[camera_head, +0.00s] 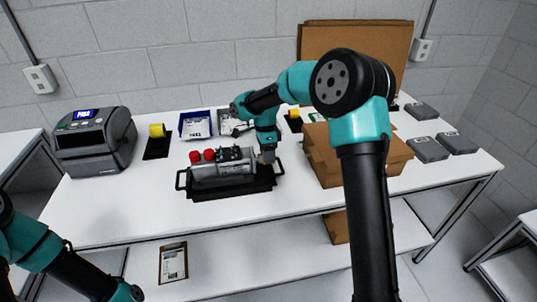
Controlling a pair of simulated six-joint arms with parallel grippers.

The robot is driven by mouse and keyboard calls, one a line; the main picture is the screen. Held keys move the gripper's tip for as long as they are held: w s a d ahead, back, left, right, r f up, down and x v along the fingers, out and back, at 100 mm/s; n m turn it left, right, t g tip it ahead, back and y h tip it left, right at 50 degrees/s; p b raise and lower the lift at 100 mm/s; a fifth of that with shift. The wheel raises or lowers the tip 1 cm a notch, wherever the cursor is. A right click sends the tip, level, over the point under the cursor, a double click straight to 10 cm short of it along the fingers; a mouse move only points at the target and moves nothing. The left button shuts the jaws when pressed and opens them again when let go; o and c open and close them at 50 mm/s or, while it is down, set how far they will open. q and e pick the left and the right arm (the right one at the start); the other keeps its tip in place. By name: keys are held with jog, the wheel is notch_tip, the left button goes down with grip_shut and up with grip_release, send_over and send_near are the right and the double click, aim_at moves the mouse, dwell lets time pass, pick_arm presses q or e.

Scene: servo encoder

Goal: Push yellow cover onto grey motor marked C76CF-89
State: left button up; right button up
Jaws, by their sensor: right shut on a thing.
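A grey motor (222,170) lies on its side in a black tray (232,190) with handles, in the middle of the table. It has red caps on top at the left; its marking is too small to read. One yellow cover (157,130) stands on a black pad at the left. Another yellow piece (294,113) stands on a dark pad behind my right arm. My right gripper (267,157) points down at the motor's right end. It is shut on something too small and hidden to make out. My left arm shows at the lower left, but its gripper is out of view.
A grey label printer (95,141) stands at the left. A blue bin (195,125) stands behind the motor. Cardboard boxes (322,165) stand to the right, partly behind my right arm. Several grey boxes (427,149) lie at the far right. The table's front strip is clear.

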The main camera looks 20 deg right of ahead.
jog(key=shift+w+a, duration=0.2)
jog(key=shift+a, duration=0.85)
dwell(2.3)
jog(key=o, duration=1)
jog(key=v, duration=1.7)
jog(key=shift+r, duration=0.2)
jog(key=shift+d, duration=0.15)
